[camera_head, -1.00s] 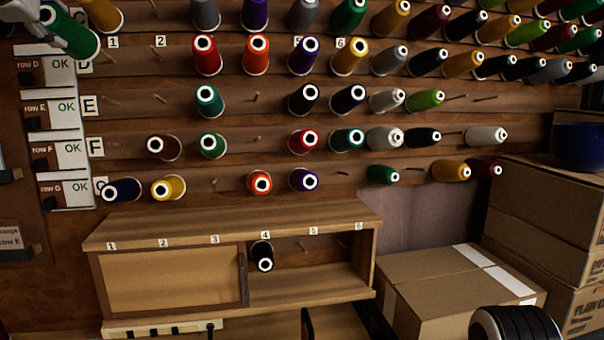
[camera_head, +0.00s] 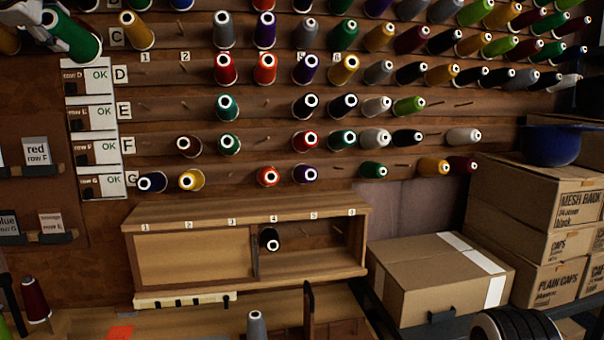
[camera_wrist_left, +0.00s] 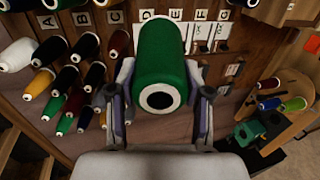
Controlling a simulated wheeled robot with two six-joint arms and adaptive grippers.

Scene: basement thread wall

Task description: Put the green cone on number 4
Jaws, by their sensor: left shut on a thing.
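My left gripper (camera_head: 50,22) is at the top left of the head view, shut on a green cone (camera_head: 74,37). The left wrist view also shows the green cone (camera_wrist_left: 160,50) between the fingers of my left gripper (camera_wrist_left: 158,75), its dark-holed end facing the camera. A low wooden cabinet (camera_head: 200,212) has labels 1 to 6 along its top edge. Under its number 4 label (camera_head: 273,218) a black cone (camera_head: 270,240) sits inside the open right half. Bare pegs show below 5 and 6. My right gripper is not in view.
A sliding panel (camera_head: 195,258) covers the cabinet under 1 to 3. The thread wall above holds several cones on lettered rows. Cardboard boxes (camera_head: 430,285) stand right of the cabinet. A grey cone (camera_head: 256,325) stands in front, below it.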

